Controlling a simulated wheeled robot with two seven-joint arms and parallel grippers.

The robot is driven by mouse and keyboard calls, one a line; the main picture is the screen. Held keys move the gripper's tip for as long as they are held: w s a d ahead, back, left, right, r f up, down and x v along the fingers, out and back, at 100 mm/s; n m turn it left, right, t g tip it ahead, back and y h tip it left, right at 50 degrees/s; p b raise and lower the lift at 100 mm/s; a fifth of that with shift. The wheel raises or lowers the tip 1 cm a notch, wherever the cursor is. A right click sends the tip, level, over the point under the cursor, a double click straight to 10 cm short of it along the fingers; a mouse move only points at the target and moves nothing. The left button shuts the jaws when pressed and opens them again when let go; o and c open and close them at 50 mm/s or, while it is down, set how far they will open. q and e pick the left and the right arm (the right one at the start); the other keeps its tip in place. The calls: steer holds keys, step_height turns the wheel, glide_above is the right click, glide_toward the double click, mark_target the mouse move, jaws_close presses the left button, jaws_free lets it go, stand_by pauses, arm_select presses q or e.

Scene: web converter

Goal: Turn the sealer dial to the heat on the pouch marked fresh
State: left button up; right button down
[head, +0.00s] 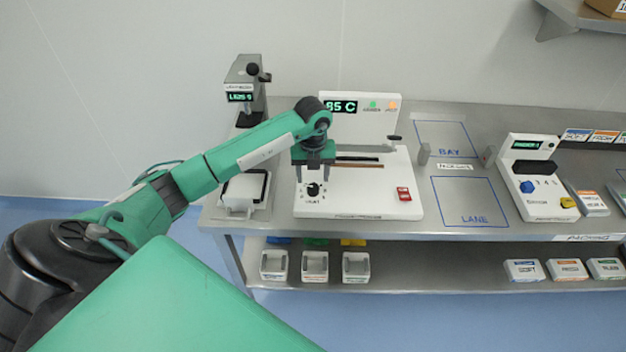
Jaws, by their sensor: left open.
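The sealer (361,204) is a white machine on the steel bench with a green display (341,106) that appears to read 85 C. Its black dial (314,189) is at the front left of its base. My left gripper (314,179) points down just over the dial, its fingers open on either side. I cannot tell whether they touch it. No pouch marked fresh can be made out. My right gripper is not in view.
A red switch (404,194) is at the sealer's front right. A label printer-like device (245,88) and a small scale-like unit (245,190) stand left. Blue outlined BAY and LANE areas (468,202) are empty. Another white machine (535,190) stands right.

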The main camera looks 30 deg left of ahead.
mark_target(313, 187)
arm_select(q)
steer(key=shift+f+p, duration=0.45)
steer(key=shift+f, duration=1.75)
steer(key=shift+c, duration=0.4)
